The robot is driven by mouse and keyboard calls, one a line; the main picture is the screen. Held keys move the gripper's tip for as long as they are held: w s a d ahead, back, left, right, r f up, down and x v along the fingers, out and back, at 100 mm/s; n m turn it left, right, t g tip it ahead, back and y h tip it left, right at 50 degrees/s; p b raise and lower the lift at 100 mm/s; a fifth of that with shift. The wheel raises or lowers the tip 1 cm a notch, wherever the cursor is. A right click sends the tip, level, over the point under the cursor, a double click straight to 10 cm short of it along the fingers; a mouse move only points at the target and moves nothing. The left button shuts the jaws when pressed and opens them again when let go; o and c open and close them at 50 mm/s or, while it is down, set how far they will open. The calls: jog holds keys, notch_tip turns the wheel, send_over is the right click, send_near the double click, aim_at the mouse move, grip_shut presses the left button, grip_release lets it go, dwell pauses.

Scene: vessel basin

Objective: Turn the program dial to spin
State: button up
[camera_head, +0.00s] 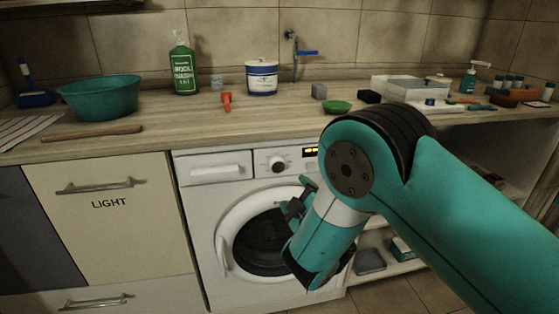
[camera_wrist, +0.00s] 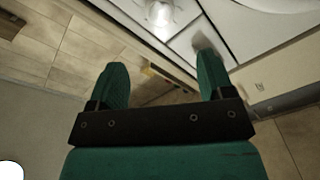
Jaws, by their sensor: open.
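The program dial (camera_head: 278,164) is a round knob on the upper front panel of the white washing machine (camera_head: 217,196), between the detergent drawer and a small lit display. My gripper (camera_head: 296,198) is below and slightly right of the dial in the head view, in front of the round door, apart from the dial. In the wrist view, my gripper (camera_wrist: 162,64) shows two green fingers spread apart with nothing between them. A bright, round white shape stands at the top of that view; I cannot tell whether it is the dial. Dial markings are too small to read.
The wooden countertop (camera_head: 180,132) overhangs the machine and holds a teal basin (camera_head: 100,97), a green bottle (camera_head: 185,68), a white-blue tub (camera_head: 262,77) and a red item (camera_head: 227,101). A cabinet labelled LIGHT (camera_head: 105,185) stands left. Open shelves are at right.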

aim_at(279, 168)
jog(key=p+x, duration=0.3)
jog(key=x, duration=1)
jog(key=c, duration=0.9)
jog(key=shift+f, duration=0.15)
